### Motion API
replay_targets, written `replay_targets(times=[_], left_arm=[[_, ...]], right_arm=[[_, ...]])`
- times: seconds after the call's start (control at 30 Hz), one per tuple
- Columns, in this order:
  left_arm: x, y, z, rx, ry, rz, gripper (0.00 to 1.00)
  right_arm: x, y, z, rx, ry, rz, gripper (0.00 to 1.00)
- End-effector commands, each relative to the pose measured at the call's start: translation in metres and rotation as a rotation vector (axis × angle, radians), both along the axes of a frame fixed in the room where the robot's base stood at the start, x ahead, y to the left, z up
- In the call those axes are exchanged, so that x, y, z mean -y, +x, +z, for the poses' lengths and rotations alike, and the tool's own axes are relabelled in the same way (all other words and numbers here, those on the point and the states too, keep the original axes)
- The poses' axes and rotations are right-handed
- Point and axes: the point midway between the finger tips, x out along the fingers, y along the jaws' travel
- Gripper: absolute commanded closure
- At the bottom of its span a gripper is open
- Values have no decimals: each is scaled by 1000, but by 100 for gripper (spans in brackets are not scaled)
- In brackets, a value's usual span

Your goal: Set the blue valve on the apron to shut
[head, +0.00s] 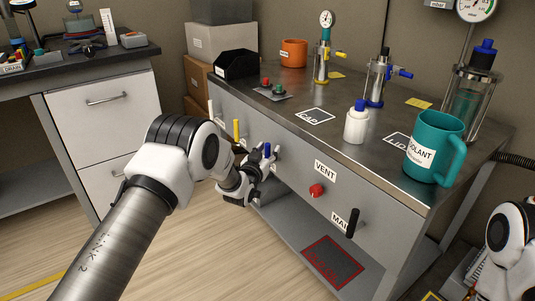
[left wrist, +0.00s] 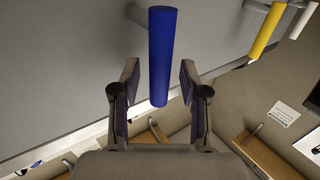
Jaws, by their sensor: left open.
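The blue valve handle (head: 267,150) is on the front apron of the workbench, between a yellow handle and the VENT label. It looks roughly upright in the head view, partly hidden by my left gripper (head: 262,167). In the left wrist view the blue handle (left wrist: 162,50) is a straight bar running from the top edge down between the fingers. My left gripper (left wrist: 158,80) is open, with one finger on each side of the bar and visible gaps between. Its label is mostly hidden. My right gripper is not in view; only part of that arm shows at the right edge.
A yellow handle (head: 236,130) and a white one (head: 211,109) are left of the blue valve. A red knob (head: 316,190) and a black handle (head: 352,222) are to the right. A teal mug (head: 432,150) and white bottle (head: 356,124) stand on top.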

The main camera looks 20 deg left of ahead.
Motion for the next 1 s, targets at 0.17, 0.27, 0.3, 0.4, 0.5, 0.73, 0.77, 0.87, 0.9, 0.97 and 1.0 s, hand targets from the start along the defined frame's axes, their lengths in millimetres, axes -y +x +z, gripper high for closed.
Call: replay_targets(times=[0.17,0.27,0.3,0.4,0.5,0.73,0.77,0.87,0.9,0.97,1.0], left_arm=[[0,0,0,0,0,0,66],[0,0,0,-1,0,0,100],[0,0,0,0,0,0,100],[0,0,0,0,0,0,100],[0,-1,0,0,1,0,100],[2,-2,-2,26,33,0,100],[2,-2,-2,31,41,0,100],[4,-4,-3,60,78,0,100],[5,-5,-4,74,96,0,100],[7,-6,-5,99,127,0,100],[8,-7,-5,116,151,0,100]], right_arm=[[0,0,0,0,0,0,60],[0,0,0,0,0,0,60],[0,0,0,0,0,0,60],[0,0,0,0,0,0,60],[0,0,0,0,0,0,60],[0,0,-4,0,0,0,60],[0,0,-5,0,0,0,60],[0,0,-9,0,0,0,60],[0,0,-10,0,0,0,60],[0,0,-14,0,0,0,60],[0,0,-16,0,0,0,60]])
